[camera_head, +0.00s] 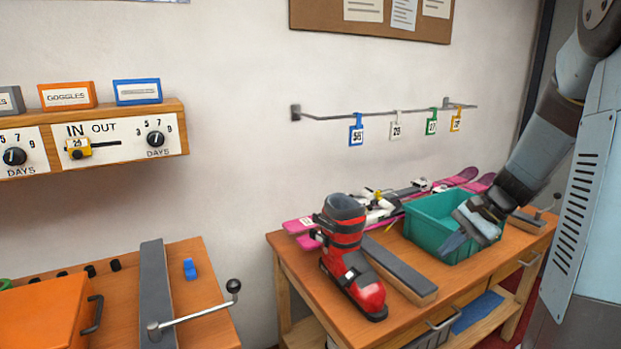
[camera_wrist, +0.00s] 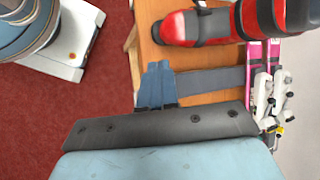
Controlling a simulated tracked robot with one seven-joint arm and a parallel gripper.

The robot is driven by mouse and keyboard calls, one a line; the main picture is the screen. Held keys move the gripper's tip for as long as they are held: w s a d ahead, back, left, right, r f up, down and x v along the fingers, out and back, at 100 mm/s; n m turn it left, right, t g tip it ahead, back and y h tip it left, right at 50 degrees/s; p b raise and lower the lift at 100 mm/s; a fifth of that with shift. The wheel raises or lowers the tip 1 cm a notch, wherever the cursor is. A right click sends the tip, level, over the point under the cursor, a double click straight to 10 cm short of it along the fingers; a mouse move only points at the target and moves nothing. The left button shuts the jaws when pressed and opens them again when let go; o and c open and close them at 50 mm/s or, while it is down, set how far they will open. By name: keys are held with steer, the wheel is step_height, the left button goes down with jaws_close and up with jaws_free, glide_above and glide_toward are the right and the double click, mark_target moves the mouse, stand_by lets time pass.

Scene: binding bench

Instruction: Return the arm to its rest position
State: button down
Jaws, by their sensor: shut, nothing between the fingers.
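My gripper (camera_head: 455,241) hangs at the end of my arm, on the right of the head view, in front of the teal bin (camera_head: 418,225) on the right bench. Its fingers are together with nothing between them. In the wrist view the closed blue fingers (camera_wrist: 157,86) show over the bench's edge and one end of a grey-topped block (camera_wrist: 212,82). My arm is bent, reaching down and left from the upper right. The gripper hides part of the bin's front wall.
A red ski boot (camera_head: 345,255) stands left of the grey-topped block, with pink skis (camera_head: 305,226) behind. Numbered tags (camera_head: 356,131) hang on a wall rail above. A left bench (camera_head: 205,296) holds an orange box (camera_head: 42,315) and a lever (camera_head: 195,316).

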steer(key=s+a+r+n+t+h, duration=0.2)
steer(key=s+a+r+n+h, duration=0.1)
steer(key=s, duration=0.6)
steer(key=s+a+r+n+t+h, duration=0.2)
steer(key=s+a+r+n+h, duration=0.2)
steer(key=s+r+n, duration=0.3)
step_height(320, 180, up, 4)
steer(key=shift+s+a+f+t, duration=0.25)
steer(key=shift+s+a+t, duration=0.15)
steer(key=shift+s+a, duration=0.35)
steer(key=shift+d, duration=0.1)
